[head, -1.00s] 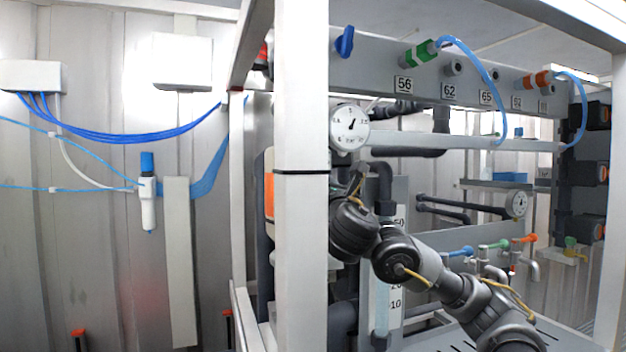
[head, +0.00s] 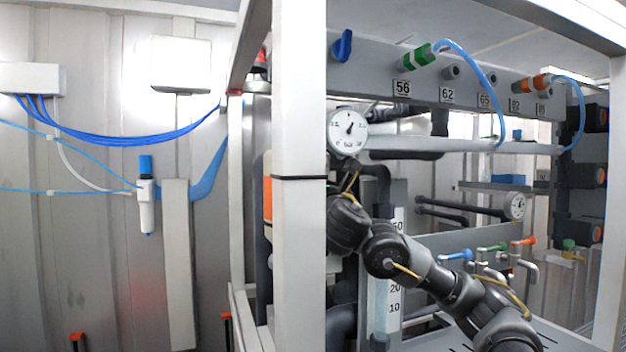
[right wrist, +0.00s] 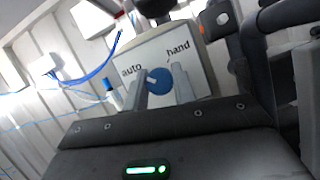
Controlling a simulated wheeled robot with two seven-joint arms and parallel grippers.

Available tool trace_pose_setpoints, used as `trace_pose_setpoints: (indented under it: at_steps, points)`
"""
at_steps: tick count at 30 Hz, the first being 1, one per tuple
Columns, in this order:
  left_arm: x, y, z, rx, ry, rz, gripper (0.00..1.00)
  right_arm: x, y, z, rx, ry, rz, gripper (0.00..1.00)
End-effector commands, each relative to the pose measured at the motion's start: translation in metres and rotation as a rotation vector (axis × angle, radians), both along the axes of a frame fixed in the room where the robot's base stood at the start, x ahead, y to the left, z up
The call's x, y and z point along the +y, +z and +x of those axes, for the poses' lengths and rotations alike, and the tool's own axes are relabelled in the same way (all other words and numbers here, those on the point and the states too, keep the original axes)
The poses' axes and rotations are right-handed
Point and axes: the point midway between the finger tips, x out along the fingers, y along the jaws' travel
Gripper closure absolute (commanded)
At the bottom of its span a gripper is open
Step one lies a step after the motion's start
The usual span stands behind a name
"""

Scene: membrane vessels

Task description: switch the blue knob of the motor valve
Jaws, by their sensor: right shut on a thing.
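The motor valve's blue knob (right wrist: 162,80) shows in the right wrist view on a pale box face (right wrist: 205,75) printed "auto" on the left and "hand" on the right. A small white mark on the knob lies on its left side. My right gripper (right wrist: 162,86) has one finger on each side of the knob and is shut on it. In the head view my right arm reaches from the lower right to behind the white post, which hides the gripper and the knob. My left gripper is in neither view.
A white upright post (head: 299,200) stands in front of my right arm's far end. A pressure gauge (head: 348,132) and a grey panel with a blue handle (head: 342,45) are above the arm. Small coloured taps (head: 492,248) are to its right.

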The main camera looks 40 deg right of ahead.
Motion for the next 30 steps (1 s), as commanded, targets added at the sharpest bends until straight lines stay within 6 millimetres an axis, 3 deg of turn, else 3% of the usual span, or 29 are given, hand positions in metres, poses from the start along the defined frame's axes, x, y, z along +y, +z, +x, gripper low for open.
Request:
trace_pose_setpoints:
  at_steps: [11, 30]
  points:
    - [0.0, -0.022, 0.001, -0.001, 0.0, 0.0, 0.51, -0.001, -0.005, 0.001, -0.041, 0.002, 0.12, 0.96]
    - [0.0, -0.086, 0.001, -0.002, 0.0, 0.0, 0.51, 0.001, -0.003, 0.001, -0.235, 0.002, 0.674, 0.96]
